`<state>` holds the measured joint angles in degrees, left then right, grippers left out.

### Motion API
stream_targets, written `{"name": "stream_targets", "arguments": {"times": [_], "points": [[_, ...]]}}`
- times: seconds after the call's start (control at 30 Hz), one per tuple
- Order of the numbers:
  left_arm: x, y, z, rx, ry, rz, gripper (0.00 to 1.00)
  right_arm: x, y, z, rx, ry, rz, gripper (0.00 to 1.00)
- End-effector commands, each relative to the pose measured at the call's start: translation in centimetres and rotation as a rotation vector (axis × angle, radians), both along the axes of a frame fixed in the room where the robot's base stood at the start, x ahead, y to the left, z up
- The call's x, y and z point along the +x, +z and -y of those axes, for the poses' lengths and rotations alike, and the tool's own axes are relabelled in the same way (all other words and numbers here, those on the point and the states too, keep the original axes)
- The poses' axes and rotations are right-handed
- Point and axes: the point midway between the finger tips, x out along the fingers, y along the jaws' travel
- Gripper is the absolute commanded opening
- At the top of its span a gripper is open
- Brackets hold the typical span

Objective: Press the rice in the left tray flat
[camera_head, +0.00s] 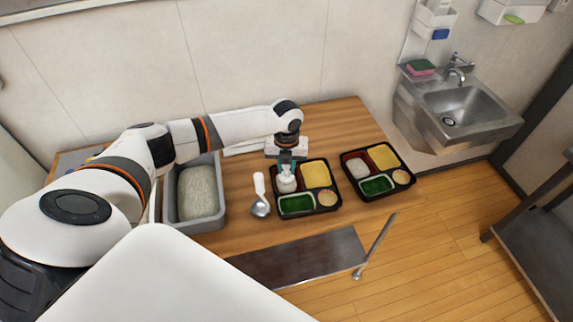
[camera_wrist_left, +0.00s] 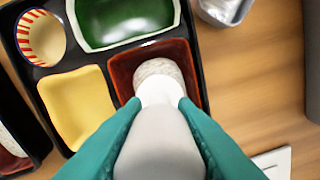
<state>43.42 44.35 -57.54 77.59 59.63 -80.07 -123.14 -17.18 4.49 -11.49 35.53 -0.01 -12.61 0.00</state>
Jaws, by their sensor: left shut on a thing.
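The left tray (camera_head: 311,212) is black and stands on the wooden table. Its red-brown compartment (camera_wrist_left: 125,68) holds white rice (camera_wrist_left: 159,68). My left gripper (camera_head: 286,168) is above this compartment, shut on a white tool with a grey-white handle (camera_wrist_left: 158,145). Its teal fingers clasp the handle from both sides in the left wrist view. The tool's white lower end (camera_wrist_left: 157,92) is over the rice and hides part of it. I cannot tell whether it touches the rice. My right gripper is not in view.
A metal ladle (camera_head: 260,208) with a white handle lies left of the left tray. A grey bin of rice (camera_head: 198,191) stands further left. A sink (camera_head: 460,108) is at the right.

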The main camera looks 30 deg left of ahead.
Motion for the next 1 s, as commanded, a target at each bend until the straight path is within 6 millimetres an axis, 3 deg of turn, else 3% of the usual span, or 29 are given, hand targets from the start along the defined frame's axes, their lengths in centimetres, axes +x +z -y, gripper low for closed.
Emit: {"name": "stream_targets", "arguments": {"times": [1.0], "points": [[0.0, -1.3, 0.0, 0.000, 0.000, 0.000, 0.00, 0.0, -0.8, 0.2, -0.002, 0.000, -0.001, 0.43]]}}
